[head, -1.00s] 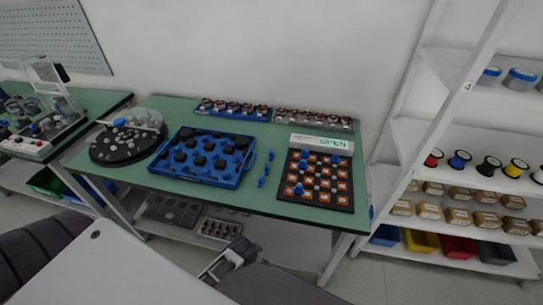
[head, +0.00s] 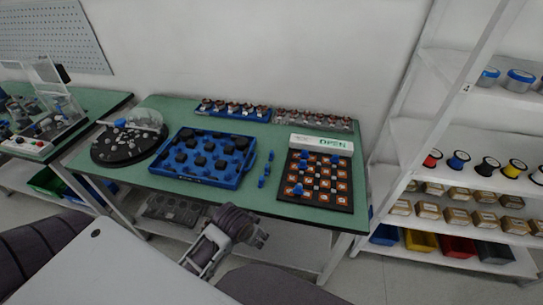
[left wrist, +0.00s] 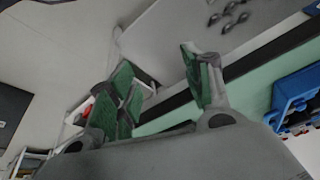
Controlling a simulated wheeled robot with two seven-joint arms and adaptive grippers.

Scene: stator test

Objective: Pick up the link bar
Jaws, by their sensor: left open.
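Small blue pieces (head: 266,169) stand in a short row on the green table, between the blue tray and the dark board. I cannot tell for certain which part is the link bar. My left gripper (head: 261,238) is in front of the table's front edge, apart from all the parts. In the left wrist view, its green-padded fingers (left wrist: 160,88) are spread with nothing between them. My right gripper is not in view.
A blue tray (head: 238,178) of dark round parts and a dark board (head: 318,203) with orange squares lie on the green table (head: 225,203). A round black platform (head: 105,155) is at left. White shelves (head: 450,224) stand at right.

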